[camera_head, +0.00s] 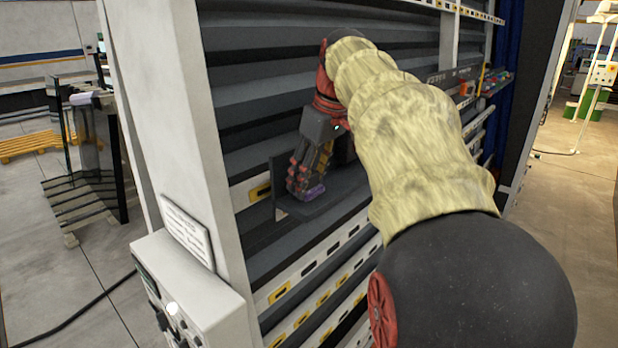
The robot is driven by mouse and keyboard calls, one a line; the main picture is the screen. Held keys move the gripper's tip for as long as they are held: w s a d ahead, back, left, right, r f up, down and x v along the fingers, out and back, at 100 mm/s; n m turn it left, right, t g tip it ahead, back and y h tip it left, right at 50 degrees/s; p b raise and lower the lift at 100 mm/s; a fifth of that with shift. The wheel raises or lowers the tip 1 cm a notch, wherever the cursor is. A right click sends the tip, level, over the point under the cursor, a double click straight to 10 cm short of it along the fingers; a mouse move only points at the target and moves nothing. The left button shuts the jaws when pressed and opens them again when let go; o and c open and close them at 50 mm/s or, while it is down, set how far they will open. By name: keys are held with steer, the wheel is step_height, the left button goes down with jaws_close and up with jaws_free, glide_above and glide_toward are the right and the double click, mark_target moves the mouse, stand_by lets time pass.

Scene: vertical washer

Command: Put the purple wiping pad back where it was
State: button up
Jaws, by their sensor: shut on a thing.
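My gripper (307,190) points down in front of the dark slatted panel of the washer, near the middle of the view. It is shut on the purple wiping pad (313,193), of which a small part shows below the fingertips. The pad is at a small dark shelf (326,203) fixed on the panel. I cannot tell whether the pad touches the shelf. My own arm hides the right part of the shelf and some of the panel.
A white upright post (185,110) and a control box (190,295) stand left of the shelf. Further right on the washer is a rack with colored items (490,82). Slotted rails (320,270) run below the shelf. Open floor lies to the left and right.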

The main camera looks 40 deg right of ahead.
steer(key=shift+f, duration=0.1)
steer(key=o, duration=1)
steer(key=shift+o, duration=0.2)
steer(key=v, duration=1.2)
